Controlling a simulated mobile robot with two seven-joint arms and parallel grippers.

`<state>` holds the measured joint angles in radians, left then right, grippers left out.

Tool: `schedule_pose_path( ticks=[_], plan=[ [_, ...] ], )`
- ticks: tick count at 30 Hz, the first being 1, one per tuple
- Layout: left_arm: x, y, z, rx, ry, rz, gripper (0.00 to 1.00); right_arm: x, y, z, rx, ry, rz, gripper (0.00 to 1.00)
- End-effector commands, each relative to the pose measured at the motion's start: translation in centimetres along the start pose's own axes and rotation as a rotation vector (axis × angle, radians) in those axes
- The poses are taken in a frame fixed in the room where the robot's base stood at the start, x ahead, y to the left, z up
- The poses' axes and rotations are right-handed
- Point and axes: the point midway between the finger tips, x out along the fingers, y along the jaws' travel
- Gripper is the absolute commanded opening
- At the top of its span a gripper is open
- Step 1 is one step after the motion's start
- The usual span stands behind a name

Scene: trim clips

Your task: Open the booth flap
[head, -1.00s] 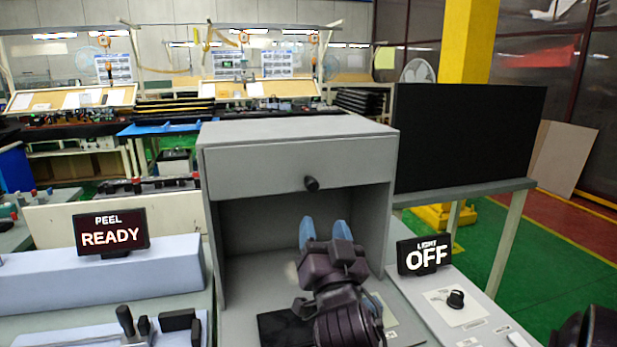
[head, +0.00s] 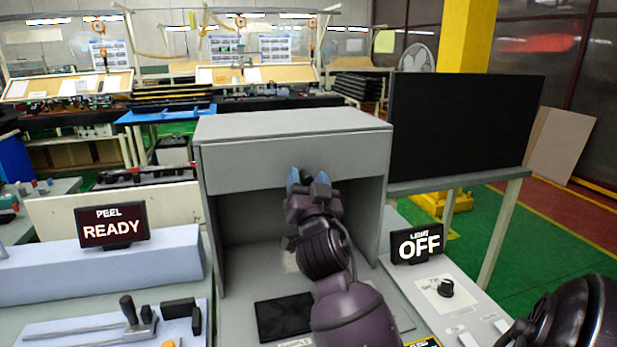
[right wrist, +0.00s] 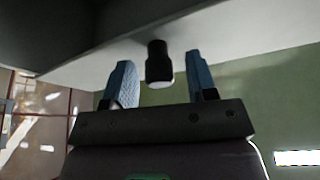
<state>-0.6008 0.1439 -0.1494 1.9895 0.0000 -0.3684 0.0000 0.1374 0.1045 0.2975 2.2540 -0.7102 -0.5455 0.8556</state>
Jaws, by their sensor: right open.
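The grey booth (head: 213,235) stands in the middle of the head view with its flap (head: 240,167) hanging down across the upper front, closed. My right gripper (head: 308,180) is in front of the flap, open, with blue fingertips pointing at it. It hides the flap's knob in the head view. In the right wrist view, the black knob (right wrist: 159,66) sticks out from the flap (right wrist: 235,30) between the two open fingers (right wrist: 160,85), with a gap on each side. My left gripper is out of view.
A dark flat panel (head: 284,317) lies on the booth floor. A READY sign (head: 112,228) stands left and an OFF sign (head: 417,244) right, near a light knob (head: 445,288). A black screen (head: 460,130) stands behind right.

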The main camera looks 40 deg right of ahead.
Motion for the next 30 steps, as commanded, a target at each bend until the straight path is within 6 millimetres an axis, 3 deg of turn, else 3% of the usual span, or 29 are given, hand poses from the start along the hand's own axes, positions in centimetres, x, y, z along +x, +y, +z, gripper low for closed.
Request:
schedule_pose_path(
  ticks=[10, 21, 30],
  plan=[
    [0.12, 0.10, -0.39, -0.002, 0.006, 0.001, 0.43, 0.35, 0.04, 0.04, -0.001, -0.001, 0.001, 0.52],
    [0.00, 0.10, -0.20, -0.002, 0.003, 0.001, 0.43, 0.33, 0.02, 0.03, -0.001, 0.000, 0.001, 0.00],
    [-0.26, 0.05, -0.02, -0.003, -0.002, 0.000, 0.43, 0.55, -0.13, 0.07, -0.001, -0.006, 0.002, 0.00]
  ],
)
